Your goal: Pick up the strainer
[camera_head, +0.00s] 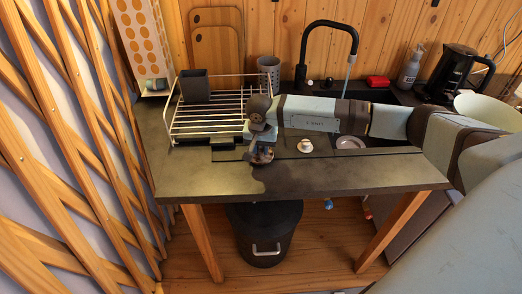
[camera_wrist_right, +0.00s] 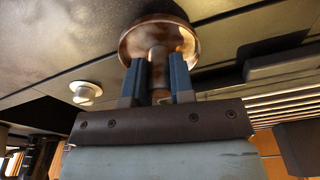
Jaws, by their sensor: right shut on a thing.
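The strainer (camera_wrist_right: 150,38), a reddish-brown, round, shallow piece with a short stem, shows at the top of the right wrist view. My right gripper (camera_wrist_right: 159,75) has its two blue fingers on either side of the stem and is shut on it. In the head view my right gripper (camera_head: 262,148) points down over the front part of the dark counter, with the brown strainer (camera_head: 262,158) just below it, partly hidden. I cannot tell whether the strainer touches the counter. My left gripper is not in view.
A wire dish rack (camera_head: 205,118) stands left of my gripper. A small white piece (camera_head: 305,146) lies to its right, near a pale saucer (camera_head: 350,142). A black tap (camera_head: 328,50) rises behind. The front of the counter (camera_head: 350,182) is clear. A black bin (camera_head: 265,220) stands below.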

